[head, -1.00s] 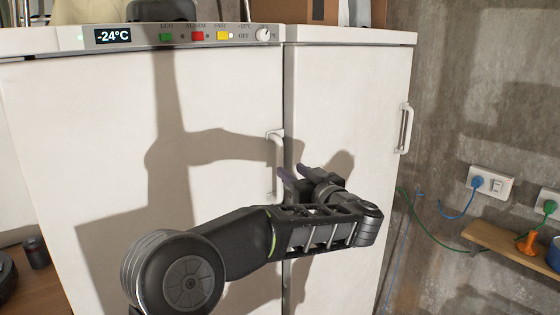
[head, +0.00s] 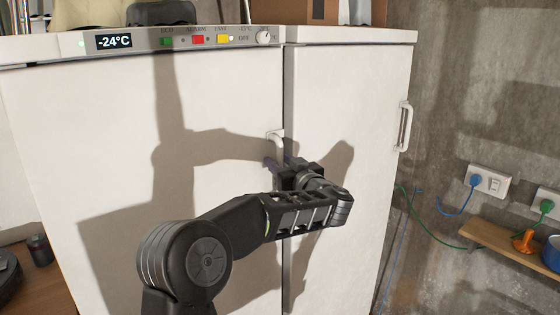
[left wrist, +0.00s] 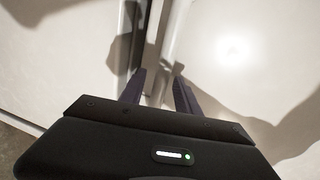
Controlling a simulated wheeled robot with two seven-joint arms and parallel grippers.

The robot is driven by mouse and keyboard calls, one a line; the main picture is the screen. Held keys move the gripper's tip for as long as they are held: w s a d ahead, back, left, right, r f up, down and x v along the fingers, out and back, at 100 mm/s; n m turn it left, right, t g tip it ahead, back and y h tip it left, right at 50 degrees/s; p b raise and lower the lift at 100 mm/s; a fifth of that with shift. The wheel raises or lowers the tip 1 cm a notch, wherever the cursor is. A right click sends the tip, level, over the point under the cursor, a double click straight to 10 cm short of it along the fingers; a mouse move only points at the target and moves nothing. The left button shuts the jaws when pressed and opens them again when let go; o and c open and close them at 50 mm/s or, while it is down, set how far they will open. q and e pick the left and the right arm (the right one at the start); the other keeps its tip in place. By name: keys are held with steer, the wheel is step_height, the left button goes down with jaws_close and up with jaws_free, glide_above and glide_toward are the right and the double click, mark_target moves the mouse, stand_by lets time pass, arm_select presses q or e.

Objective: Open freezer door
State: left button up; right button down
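The white freezer door (head: 110,130) stands shut, under a panel with a display (head: 113,41) reading -24°C. Its white vertical handle (head: 278,139) is at the door's right edge; only the top shows in the head view, the rest hidden behind my gripper. My left gripper (head: 279,164) is at the handle, fingers pointing at the door. In the left wrist view my left gripper (left wrist: 158,92) has its two dark fingers spread, with the pale handle (left wrist: 154,40) running between or just beyond them. Contact cannot be told. My right gripper is not in view.
A second white door (head: 345,100) adjoins on the right, with its own handle (head: 404,126) at its far edge. A concrete wall with sockets (head: 489,181) and a wooden shelf (head: 508,241) is further right. Small items stand on a surface at lower left.

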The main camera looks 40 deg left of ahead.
arm_select(q)
steer(key=shift+c, duration=0.3)
jaws_close()
stand_by(1.1)
